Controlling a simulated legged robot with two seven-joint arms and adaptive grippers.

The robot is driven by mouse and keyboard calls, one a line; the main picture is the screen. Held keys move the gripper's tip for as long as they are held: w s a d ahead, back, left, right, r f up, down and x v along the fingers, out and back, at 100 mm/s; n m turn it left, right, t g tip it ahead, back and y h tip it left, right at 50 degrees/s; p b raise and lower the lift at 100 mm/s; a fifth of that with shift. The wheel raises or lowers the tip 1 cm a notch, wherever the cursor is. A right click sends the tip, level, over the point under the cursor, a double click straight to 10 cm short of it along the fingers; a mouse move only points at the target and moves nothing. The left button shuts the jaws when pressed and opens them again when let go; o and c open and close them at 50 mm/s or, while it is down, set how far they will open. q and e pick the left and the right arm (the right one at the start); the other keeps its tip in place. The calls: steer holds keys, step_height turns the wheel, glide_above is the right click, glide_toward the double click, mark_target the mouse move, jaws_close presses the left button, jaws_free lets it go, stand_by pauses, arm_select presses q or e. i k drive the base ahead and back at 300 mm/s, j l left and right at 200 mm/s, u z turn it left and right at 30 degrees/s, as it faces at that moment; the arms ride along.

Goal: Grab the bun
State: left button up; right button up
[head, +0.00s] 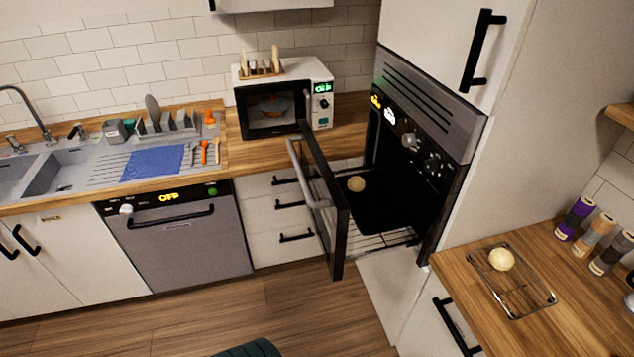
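A pale round bun (501,259) sits on a wire rack (530,294) on the wooden counter at the right. A second round, bun-like thing (356,184) lies on a dark tray (385,212) in the open oven (425,150). The oven door (325,205) is swung open toward the left. Neither of my grippers shows in the head view, so I cannot see how they stand to either bun.
A microwave (284,97) with a rack on top stands on the back counter. Left of it are a dish rack (168,125), a blue cloth (152,162) and a sink. The floor in front is mostly clear.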

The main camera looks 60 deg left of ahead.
mark_target(355, 184)
steer(key=u, duration=1.6)
steer(key=i+j+z, duration=0.1)
steer(key=z, duration=0.35)
steer(key=i+j+z, duration=0.1)
steer(key=z, duration=0.35)
steer(key=j+z, duration=0.15)
steer(key=z, duration=0.3)
steer(key=i+j+z, duration=0.1)
steer(key=z, duration=0.3)
steer(key=j, duration=0.1)
